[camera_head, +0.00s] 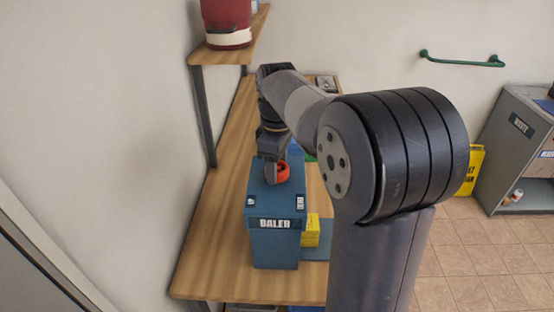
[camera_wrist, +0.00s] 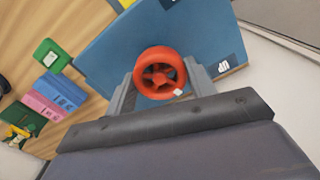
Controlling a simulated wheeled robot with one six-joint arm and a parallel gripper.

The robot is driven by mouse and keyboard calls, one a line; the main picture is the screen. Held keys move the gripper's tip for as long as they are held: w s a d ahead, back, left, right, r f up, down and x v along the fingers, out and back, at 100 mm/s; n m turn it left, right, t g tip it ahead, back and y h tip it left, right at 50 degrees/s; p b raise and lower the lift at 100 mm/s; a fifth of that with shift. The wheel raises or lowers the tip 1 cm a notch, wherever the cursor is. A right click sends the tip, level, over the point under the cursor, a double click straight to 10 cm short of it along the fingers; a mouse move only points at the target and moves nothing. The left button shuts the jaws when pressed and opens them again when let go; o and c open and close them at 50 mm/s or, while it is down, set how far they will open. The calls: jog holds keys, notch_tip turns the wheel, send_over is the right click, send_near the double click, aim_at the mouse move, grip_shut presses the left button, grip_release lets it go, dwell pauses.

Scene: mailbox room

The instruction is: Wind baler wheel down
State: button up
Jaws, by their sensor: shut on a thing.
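The blue baler (camera_head: 275,240) stands upright on the wooden table, with a "BALER" label on its front. Its red wheel (camera_head: 283,172) sits on the top face, partly hidden by my gripper in the head view. My gripper (camera_head: 272,172) points down at the wheel from above. In the wrist view the red spoked wheel (camera_wrist: 160,73) lies between my two grey fingers, and the gripper is shut on it. A small pale mark shows near the wheel's rim. The baler's blue top (camera_wrist: 110,50) fills the area around the wheel.
The baler stands on a wooden table (camera_head: 205,270) along the wall. A yellow box (camera_head: 311,232) is beside it. A shelf above holds a red container (camera_head: 227,22). Green, pink and blue items (camera_wrist: 52,88) lie near the baler. A grey waste cabinet (camera_head: 515,140) stands at right.

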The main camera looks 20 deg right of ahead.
jog(key=m+p, duration=0.2)
jog(key=m, duration=0.3)
jog(key=shift+r+m, duration=0.15)
jog(key=shift+m, duration=0.15)
jog(key=m+p, duration=0.1)
jog(key=m, duration=0.4)
jog(key=m+p, duration=0.1)
jog(key=m, duration=0.5)
jog(key=m+p, duration=0.1)
jog(key=m, duration=0.9)
jog(key=shift+m+p, duration=0.4)
jog(key=m, duration=1)
jog(key=shift+m+p, duration=0.3)
jog(key=shift+m, duration=0.1)
jog(key=m, duration=0.5)
jog(key=shift+m, duration=0.4)
